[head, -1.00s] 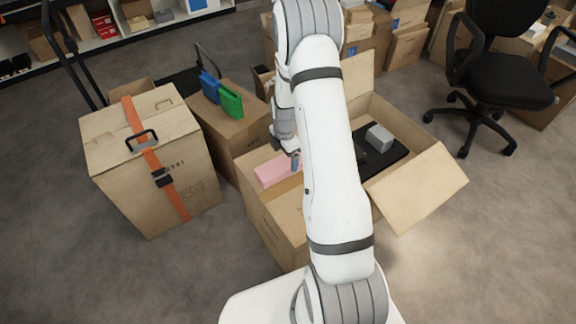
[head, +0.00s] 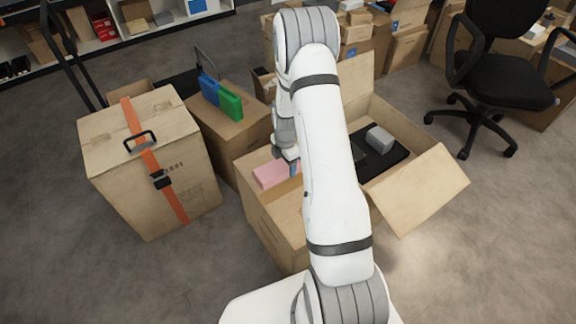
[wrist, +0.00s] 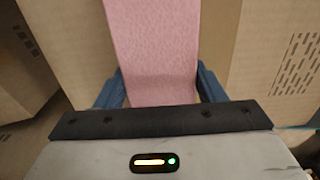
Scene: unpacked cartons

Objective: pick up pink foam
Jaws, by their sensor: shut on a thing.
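In the wrist view the foam (wrist: 155,45) runs up from between the blue fingers of my gripper (wrist: 160,92), one finger on each side. My gripper (head: 291,168) is shut on the foam's near end.
The carton's flap (head: 418,190) sticks out right. A strapped closed carton (head: 110,165) stands left. Another carton carries blue (head: 209,88) and green (head: 229,103) items. An office chair (head: 505,75) stands at right.

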